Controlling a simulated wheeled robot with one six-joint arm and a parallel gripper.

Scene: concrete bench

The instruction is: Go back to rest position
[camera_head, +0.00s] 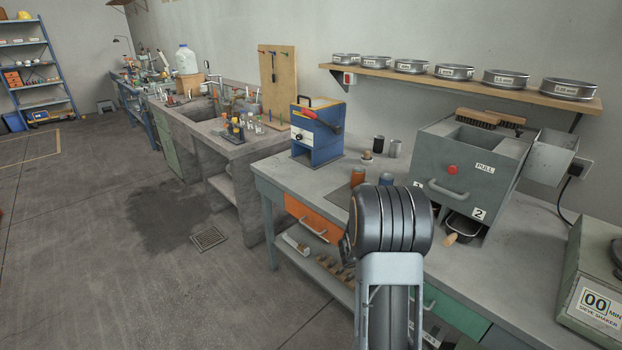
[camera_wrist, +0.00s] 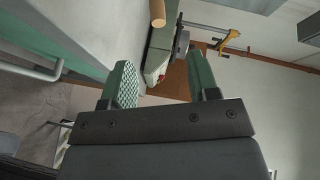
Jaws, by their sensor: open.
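My gripper (camera_wrist: 160,80) shows in the wrist view, with two green fingers apart and nothing between them. In the head view my grey arm rises in front of the bench (camera_head: 545,262) and its far end is hidden behind the thick dark joint. The arm stands left of the grey box (camera_head: 470,172) marked PULL. In the wrist view the picture is turned sideways, and a wooden cylinder (camera_wrist: 157,13) shows at the top, beyond the fingertips.
A blue device (camera_head: 318,140) stands on the bench, with small cups (camera_head: 395,148) nearby. A sieve shaker (camera_head: 592,285) is at the right edge. A wall shelf (camera_head: 455,83) holds several sieves. An orange drawer (camera_head: 313,218) is under the bench. Open floor (camera_head: 120,270) lies left.

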